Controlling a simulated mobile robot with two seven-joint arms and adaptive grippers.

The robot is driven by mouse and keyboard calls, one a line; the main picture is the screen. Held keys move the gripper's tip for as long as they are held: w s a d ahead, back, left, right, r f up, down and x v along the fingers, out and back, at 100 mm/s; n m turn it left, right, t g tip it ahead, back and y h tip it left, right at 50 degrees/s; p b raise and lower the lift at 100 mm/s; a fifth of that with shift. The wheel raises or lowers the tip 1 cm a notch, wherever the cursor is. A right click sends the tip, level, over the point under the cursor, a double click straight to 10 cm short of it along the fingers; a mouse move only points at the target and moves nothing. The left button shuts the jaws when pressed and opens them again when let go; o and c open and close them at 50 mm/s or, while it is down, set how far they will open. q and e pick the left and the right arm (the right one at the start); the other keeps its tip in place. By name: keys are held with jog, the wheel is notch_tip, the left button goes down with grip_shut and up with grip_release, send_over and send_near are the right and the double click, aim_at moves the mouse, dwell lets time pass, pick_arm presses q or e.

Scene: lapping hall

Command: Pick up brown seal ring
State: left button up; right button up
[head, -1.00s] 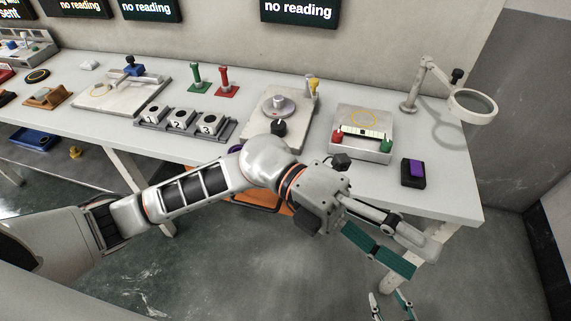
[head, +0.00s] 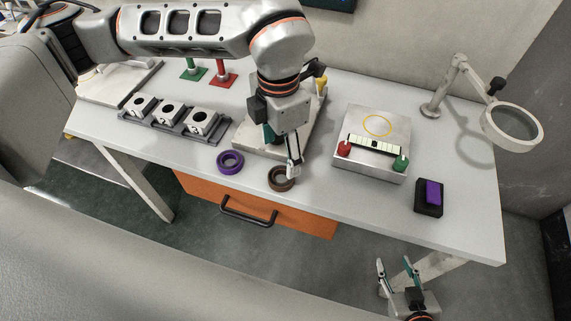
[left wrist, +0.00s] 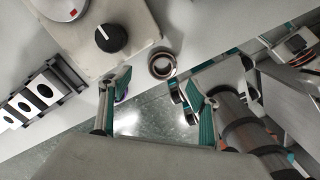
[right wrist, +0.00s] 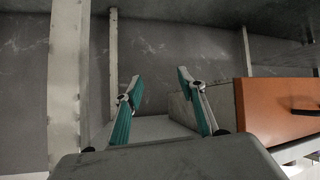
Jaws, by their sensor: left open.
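The brown seal ring (head: 281,179) lies flat near the table's front edge, partly covered by a left finger in the head view. In the left wrist view the ring (left wrist: 162,66) shows whole, just beyond the open fingertips. My left gripper (head: 281,152) points down above the table, close to the ring. Its fingers (left wrist: 158,86) are apart with nothing between them. My right gripper (head: 396,263) is below table height in front of the table, fingers apart and empty; it also shows in the right wrist view (right wrist: 160,80).
A purple ring (head: 230,162) lies left of the brown one. Behind are a plate with a black knob (left wrist: 111,37) and a rack of white blocks (head: 168,115). A metal block with a level (head: 375,147) stands right. An orange drawer (head: 300,216) hangs below the edge.

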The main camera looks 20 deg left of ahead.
aim_at(281, 181)
pick_arm(q)
jog(key=shift+s+f, duration=0.25)
jog(key=shift+f, duration=0.75)
jog(key=shift+s+d+f, duration=0.1)
jog(key=shift+f, duration=2.55)
jog(key=c, duration=1.2)
